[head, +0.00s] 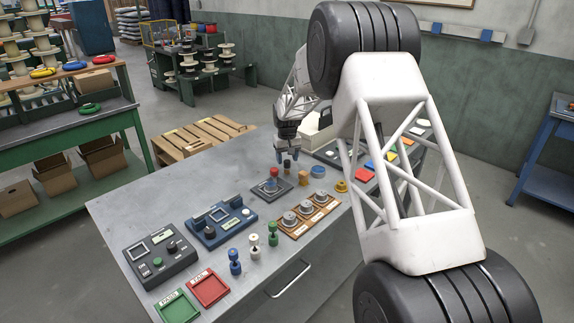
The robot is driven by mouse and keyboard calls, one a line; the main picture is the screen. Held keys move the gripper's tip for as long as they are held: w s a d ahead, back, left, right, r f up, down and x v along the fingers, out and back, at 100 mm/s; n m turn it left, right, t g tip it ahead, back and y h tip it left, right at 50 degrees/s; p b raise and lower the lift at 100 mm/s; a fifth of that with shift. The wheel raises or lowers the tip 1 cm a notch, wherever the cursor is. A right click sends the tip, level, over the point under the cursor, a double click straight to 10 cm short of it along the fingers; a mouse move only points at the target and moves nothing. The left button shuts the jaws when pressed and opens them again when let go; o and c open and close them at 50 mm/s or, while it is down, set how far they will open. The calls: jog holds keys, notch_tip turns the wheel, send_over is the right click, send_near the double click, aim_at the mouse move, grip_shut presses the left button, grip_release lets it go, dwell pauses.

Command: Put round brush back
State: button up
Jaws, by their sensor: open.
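A tan block (303,182) stands close by to the right, perhaps a holder. No brush bristles can be made out anywhere.
Green (176,307) and red (208,288) trays lie at the front.

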aim_at(287, 161)
notch_tip(287, 161, up, 8)
jog(key=shift+f, duration=0.1)
dwell(0.7)
jog(key=shift+s, duration=0.1)
jog(key=s+d+r+m, duration=0.1)
jog(key=s+d+r, duration=0.4)
jog(key=s, duration=0.4)
jog(key=s+d+r+t, duration=0.1)
jog(key=s+d+r, duration=0.1)
jog(key=s+r, duration=0.65)
jog(key=s+d+r+m, duration=0.1)
jog(key=s+d+r, duration=0.3)
jog(key=s, duration=0.7)
jog(key=s+d+f, duration=0.1)
jog(key=s+d, duration=0.1)
jog(key=s, duration=1)
jog(key=s+d+f+m+t, duration=0.1)
jog(key=s+d, duration=0.1)
jog(key=s, duration=1)
jog(key=s+d+f, duration=0.2)
jog(key=s, duration=1)
jog(key=shift+s+m+t, duration=0.15)
jog(key=shift+m+t, duration=0.15)
jog(key=shift+m, duration=0.1)
